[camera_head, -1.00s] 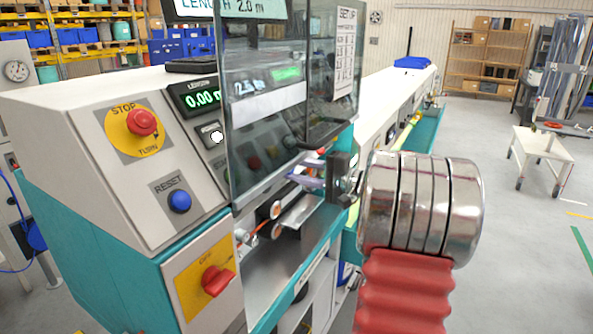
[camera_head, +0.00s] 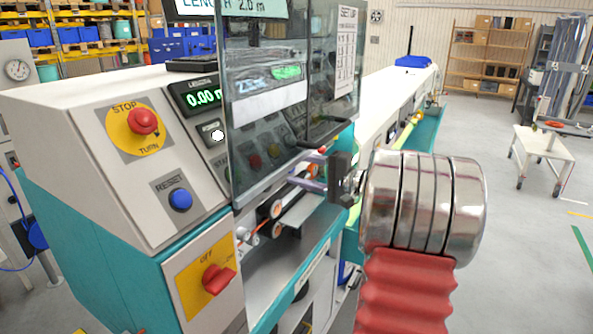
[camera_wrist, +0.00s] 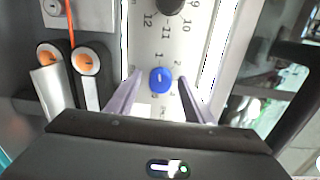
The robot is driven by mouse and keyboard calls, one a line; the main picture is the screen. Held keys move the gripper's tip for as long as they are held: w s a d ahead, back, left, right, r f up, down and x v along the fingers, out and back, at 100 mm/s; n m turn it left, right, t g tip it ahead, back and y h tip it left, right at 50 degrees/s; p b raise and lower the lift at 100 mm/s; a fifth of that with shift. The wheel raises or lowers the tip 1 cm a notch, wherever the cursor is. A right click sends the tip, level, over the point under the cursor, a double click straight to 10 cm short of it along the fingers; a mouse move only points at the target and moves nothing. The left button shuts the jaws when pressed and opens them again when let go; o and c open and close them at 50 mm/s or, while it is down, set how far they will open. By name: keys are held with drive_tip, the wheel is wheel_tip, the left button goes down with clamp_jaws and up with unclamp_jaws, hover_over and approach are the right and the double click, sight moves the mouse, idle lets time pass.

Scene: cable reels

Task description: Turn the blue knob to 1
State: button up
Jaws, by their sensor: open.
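The blue knob (camera_wrist: 161,79) sits on a pale dial plate (camera_wrist: 158,45) in the wrist view, with a short white mark on it. Small digits ring it, with 1 at its upper left and 2 at its upper right; the lower ones are partly hidden. My gripper (camera_wrist: 160,76) is open, one purple-grey finger on each side of the knob, with a gap visible on both sides. In the head view my gripper (camera_head: 312,180) reaches into the machine by the guard; the knob is hidden there.
A dark knob (camera_wrist: 171,5) with larger numbers lies above the blue one. Orange-centred rollers (camera_wrist: 87,62) and an orange cable (camera_wrist: 71,25) are to the left. The clear guard (camera_head: 265,100) stands close to my gripper. A blue reset button (camera_head: 180,199) is on the machine's front.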

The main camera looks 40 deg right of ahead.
drive_tip(key=v, duration=1.3)
drive_tip(key=shift+s, duration=0.15)
drive_tip(key=shift+f, duration=0.1)
wheel_tip(320, 180, down, 9)
drive_tip(key=s+a+m+g, duration=0.2)
drive_tip(key=g, duration=0.2)
drive_tip(key=s+a+f+n+g+h, duration=0.1)
drive_tip(key=s+a+f+g, duration=0.15)
drive_tip(key=a, duration=0.35)
drive_tip(key=s+a+f+n+g, duration=0.1)
drive_tip(key=a+f+n+g, duration=0.1)
drive_tip(key=a+f+g, duration=0.35)
drive_tip(key=s+a+r+n+h, duration=0.2)
drive_tip(key=a+n, duration=0.4)
drive_tip(key=a, duration=0.7)
drive_tip(key=s+a+r+n+t+h, duration=0.1)
drive_tip(key=s+a+r+n, duration=0.3)
drive_tip(key=a, duration=1)
drive_tip(key=n+h, duration=0.1)
drive_tip(key=n, duration=0.2)
drive_tip(key=shift+a+n+h, duration=0.3)
drive_tip(key=shift+h, duration=0.1)
